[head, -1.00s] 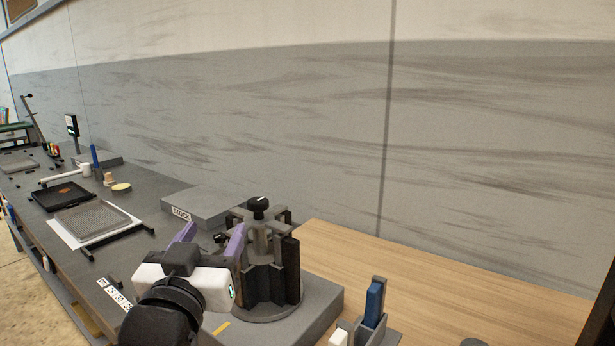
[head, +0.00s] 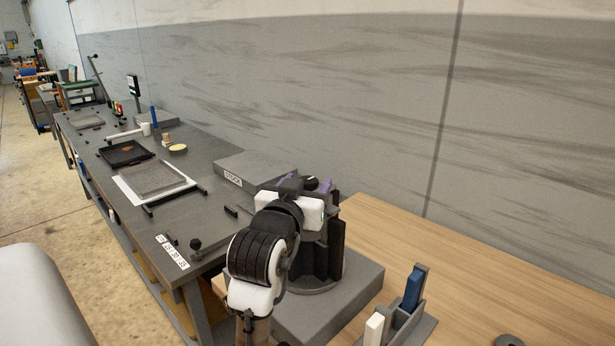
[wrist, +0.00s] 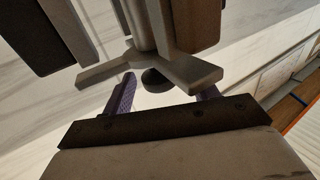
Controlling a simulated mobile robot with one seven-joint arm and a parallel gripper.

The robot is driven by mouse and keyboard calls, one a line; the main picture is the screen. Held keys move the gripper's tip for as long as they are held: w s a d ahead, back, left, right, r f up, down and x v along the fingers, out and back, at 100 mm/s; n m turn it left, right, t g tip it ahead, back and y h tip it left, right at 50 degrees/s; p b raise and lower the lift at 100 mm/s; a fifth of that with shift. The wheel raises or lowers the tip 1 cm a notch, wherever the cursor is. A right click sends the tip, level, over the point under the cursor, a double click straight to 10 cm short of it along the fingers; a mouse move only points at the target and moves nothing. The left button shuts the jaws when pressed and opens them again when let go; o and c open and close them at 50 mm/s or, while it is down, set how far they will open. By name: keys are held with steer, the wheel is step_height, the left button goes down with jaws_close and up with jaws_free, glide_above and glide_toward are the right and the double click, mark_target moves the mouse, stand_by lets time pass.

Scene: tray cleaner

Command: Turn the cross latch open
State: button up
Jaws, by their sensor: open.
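The cross latch (wrist: 188,72) is a grey hub with several flat arms and a black round knob (wrist: 155,80), filling the upper middle of the wrist view. In the head view it sits on top of a dark round fixture (head: 325,255), and my gripper mostly hides it; the black knob (head: 312,183) shows just behind. My gripper (wrist: 164,86) is open, with purple fingers spread on either side of the knob, near two of the latch arms. In the head view my gripper (head: 312,184) is at the fixture's top. I cannot tell whether the fingers touch the latch.
The fixture stands on a grey block (head: 355,290) on a wooden bench (head: 440,260). A holder (head: 408,320) with blue and white pieces stands at the front right. A grey stock slab (head: 250,165) lies behind left.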

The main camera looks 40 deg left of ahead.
steer(key=shift+w+a, duration=0.2)
steer(key=shift+w, duration=0.25)
jaws_close()
